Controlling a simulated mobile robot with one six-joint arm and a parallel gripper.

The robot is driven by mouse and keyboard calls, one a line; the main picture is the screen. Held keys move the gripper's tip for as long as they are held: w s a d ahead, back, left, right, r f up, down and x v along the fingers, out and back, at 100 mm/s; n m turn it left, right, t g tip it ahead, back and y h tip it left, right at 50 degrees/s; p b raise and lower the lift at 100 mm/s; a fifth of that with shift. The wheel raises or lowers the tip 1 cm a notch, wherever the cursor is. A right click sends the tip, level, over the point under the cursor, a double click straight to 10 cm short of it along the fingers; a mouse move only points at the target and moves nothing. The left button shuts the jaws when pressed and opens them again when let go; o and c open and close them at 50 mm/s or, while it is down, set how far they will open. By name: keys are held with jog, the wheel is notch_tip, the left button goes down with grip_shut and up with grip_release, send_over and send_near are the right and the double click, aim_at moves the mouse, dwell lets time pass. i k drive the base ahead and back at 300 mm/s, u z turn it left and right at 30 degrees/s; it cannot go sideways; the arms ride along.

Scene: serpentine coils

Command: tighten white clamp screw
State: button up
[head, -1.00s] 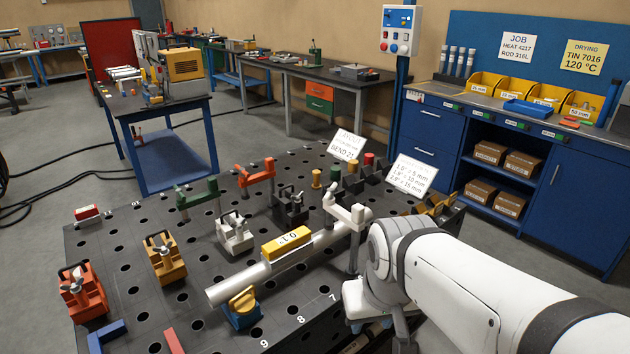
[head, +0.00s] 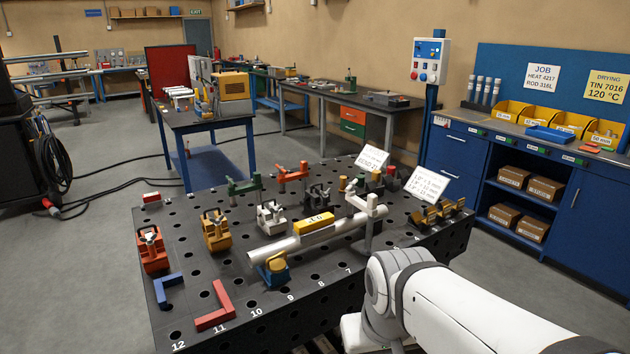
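The white clamp (head: 367,208) stands at the right end of a grey tube on the black perforated table (head: 190,300). Its upright post is to the right, and a small upright screw or knob (head: 372,200) shows at its top; I cannot tell how far it is turned. My white arm reaches in from the lower right, in front of the clamp. My gripper's fingers are not visible.
A white block-shaped device (head: 270,216), a yellow one (head: 216,231) and an orange one (head: 151,250) stand on the table. Green (head: 243,186) and red (head: 292,174) clamps stand behind. Blue and red angle pieces lie at the front left.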

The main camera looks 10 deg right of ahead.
aim_at(352, 184)
jog(key=u, duration=0.05)
jog(key=i, duration=1)
jog(key=u, duration=0.05)
